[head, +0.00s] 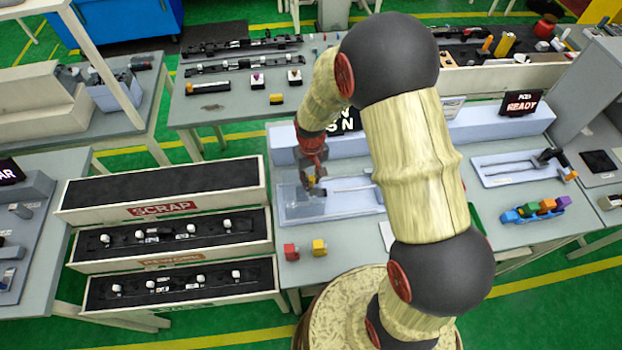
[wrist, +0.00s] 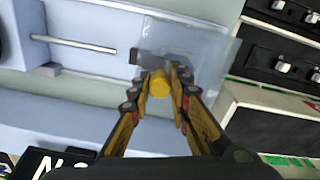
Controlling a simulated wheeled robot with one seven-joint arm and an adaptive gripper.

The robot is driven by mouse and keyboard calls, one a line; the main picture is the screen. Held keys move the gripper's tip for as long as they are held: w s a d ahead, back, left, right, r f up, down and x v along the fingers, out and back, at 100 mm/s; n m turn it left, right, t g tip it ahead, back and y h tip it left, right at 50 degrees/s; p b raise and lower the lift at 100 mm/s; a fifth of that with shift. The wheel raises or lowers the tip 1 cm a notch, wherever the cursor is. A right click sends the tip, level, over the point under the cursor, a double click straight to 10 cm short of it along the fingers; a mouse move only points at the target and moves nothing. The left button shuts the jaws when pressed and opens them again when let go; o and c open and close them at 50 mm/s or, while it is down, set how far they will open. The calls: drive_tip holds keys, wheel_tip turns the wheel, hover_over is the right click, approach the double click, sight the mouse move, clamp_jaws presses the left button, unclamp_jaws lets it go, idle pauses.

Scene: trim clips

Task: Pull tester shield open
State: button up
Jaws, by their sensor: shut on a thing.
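The tester (head: 345,205) is a pale blue fixture on the grey bench, with a slim metal rod along it. Its clear shield (head: 293,203) is at the fixture's left end, and the see-through panel (wrist: 205,48) also shows in the wrist view. A yellow round knob (wrist: 161,84) sits at the panel. My gripper (head: 315,186) is at the shield in the head view, and its fingertips (wrist: 160,77) are closed around the knob in the wrist view. My arm hides part of the tester and its display in the head view.
Black-lined bins, including the scrap bin (head: 160,190), stand to the left. A second fixture (head: 515,166) and coloured connectors (head: 535,209) are at right.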

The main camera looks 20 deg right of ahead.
clamp_jaws()
drive_tip(key=shift+d, duration=0.1)
drive_tip(key=s+d, duration=0.2)
drive_tip(key=d, duration=0.9)
drive_tip(key=shift+b, duration=0.35)
drive_tip(key=shift+s+d, duration=0.1)
drive_tip(key=o, duration=0.8)
unclamp_jaws()
drive_tip(key=shift+o, duration=0.4)
